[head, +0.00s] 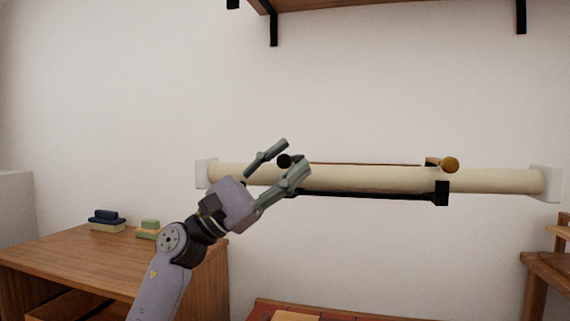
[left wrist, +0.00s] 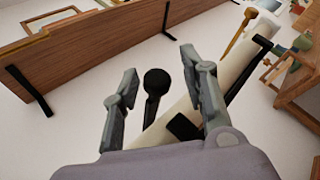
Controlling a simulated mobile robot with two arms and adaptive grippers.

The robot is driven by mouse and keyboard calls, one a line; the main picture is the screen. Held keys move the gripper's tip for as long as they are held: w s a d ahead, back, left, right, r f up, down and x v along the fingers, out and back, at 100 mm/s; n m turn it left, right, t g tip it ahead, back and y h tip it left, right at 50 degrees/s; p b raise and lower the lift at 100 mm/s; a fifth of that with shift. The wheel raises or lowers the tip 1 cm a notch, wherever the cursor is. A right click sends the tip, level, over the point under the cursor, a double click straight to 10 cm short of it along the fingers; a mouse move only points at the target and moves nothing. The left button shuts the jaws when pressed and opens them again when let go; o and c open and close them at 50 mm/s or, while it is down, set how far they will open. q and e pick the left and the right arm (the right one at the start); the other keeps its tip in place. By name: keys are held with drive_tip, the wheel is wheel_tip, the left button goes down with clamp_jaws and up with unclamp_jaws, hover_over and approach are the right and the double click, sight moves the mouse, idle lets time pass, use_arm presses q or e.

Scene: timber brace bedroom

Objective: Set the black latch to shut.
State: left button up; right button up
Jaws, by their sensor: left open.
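The black latch shows as a round black knob (head: 284,160) at the left part of a cream horizontal beam (head: 370,178) on the wall. In the left wrist view the knob (left wrist: 157,82) stands on a short black stem, between my two fingers and apart from both. My left gripper (head: 293,155) is open around it and empty. Its lower finger hides part of the beam and the latch's mount in the head view. A second latch with an ochre knob (head: 450,165) sits at the beam's right part. My right gripper is not in view.
A black bar (head: 370,195) runs along the beam's lower front, ending in a black block (head: 441,193). White brackets (head: 548,183) hold the beam's ends. A wooden shelf (head: 400,5) hangs above. A wooden desk (head: 70,255) with small stacked blocks stands at left.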

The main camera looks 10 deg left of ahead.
use_arm(q)
drive_tip(key=v, duration=1.2)
